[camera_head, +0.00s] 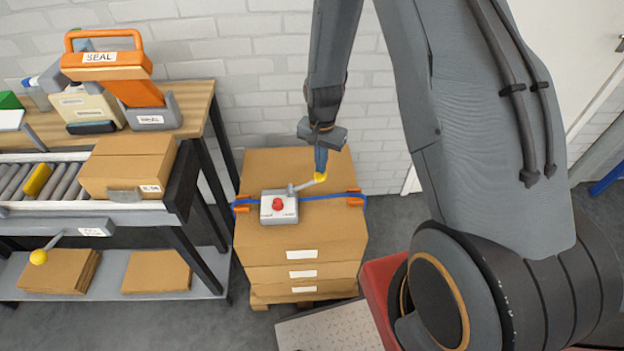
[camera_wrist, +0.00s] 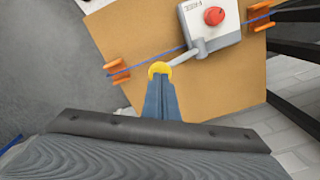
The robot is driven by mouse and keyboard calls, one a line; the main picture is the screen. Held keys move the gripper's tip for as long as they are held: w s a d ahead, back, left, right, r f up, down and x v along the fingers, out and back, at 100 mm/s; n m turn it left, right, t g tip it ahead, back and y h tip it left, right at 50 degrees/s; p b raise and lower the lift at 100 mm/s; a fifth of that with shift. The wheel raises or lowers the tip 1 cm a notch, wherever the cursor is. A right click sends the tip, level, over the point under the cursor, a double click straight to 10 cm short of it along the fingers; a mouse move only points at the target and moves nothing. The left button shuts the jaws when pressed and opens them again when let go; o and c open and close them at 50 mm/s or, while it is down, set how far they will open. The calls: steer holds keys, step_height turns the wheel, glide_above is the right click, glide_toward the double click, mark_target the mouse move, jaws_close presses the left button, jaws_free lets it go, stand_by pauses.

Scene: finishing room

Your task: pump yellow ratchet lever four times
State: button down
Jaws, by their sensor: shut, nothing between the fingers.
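The ratchet box (camera_head: 279,207), grey with a red button, sits on top of the stacked cartons on a blue strap. Its lever (camera_head: 306,185) extends to the right and ends in a yellow knob (camera_head: 320,177). My gripper (camera_head: 321,168) is shut and empty, pointing down right at the knob. In the wrist view the gripper tips (camera_wrist: 159,80) meet the yellow knob (camera_wrist: 159,69), partly covering its near side. I cannot tell whether they touch it. The ratchet box (camera_wrist: 210,22) also shows at the top of the wrist view.
Orange corner guards (camera_head: 355,198) hold the strap at the carton stack's (camera_head: 300,237) edges. To the left stands a roller bench (camera_head: 195,100) with an orange sealer (camera_head: 110,65), a carton (camera_head: 128,167) and another yellow-knobbed lever (camera_head: 39,256). A white brick wall is behind.

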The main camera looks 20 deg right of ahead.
steer(key=shift+f, duration=0.35)
